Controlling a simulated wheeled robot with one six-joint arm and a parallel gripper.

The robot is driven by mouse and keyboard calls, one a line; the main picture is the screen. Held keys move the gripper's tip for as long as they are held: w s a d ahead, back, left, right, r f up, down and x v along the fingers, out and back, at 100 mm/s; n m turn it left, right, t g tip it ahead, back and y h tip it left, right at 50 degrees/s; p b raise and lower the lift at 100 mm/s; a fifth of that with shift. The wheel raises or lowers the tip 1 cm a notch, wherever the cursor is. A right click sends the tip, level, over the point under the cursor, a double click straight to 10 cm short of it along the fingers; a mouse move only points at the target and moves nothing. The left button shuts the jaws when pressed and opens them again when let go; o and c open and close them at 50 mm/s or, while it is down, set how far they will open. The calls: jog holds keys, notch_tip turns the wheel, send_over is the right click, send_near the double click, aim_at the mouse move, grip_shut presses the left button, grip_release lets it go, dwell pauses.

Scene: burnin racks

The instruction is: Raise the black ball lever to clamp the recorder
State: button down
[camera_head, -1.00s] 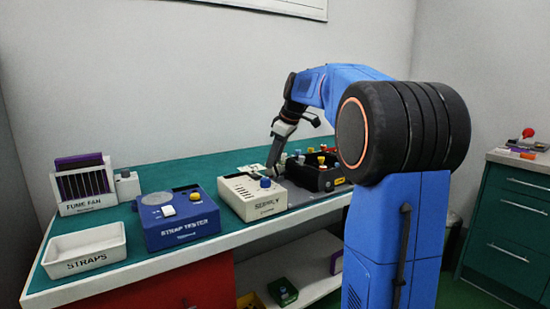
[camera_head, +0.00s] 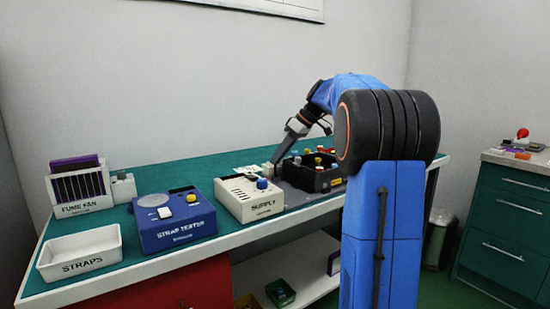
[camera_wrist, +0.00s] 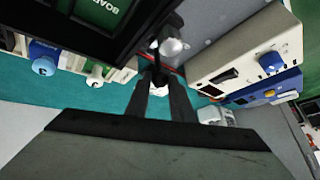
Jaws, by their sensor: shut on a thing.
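My gripper (camera_wrist: 158,78) points in from the bottom of the wrist view, with its two fingers close together. It is shut on a small dark part that I take for the black ball lever; the fingers hide most of it. A pale grey rounded piece (camera_wrist: 171,46) is just beyond the fingertips. A black fixture (camera_wrist: 85,40) with a green board inside fills the upper left of that view. In the head view my gripper (camera_head: 278,158) is low over the bench, at the left side of the black fixture (camera_head: 318,181). I cannot make out the recorder.
The cream SUPPLY box (camera_head: 240,198) with a blue knob stands close left of the fixture. The blue STRAP TESTER (camera_head: 178,228), the white STRAPS tray (camera_head: 80,268) and the FUME FAN rack (camera_head: 80,188) stand further left.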

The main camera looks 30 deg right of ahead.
jog(key=shift+d+y, duration=0.2)
jog(key=shift+y, duration=0.1)
jog(key=c, duration=1.5)
grip_release()
jog(key=shift+c, duration=0.2)
jog(key=v, duration=1.7)
jog(key=shift+d, duration=0.2)
jog(key=shift+r, duration=0.1)
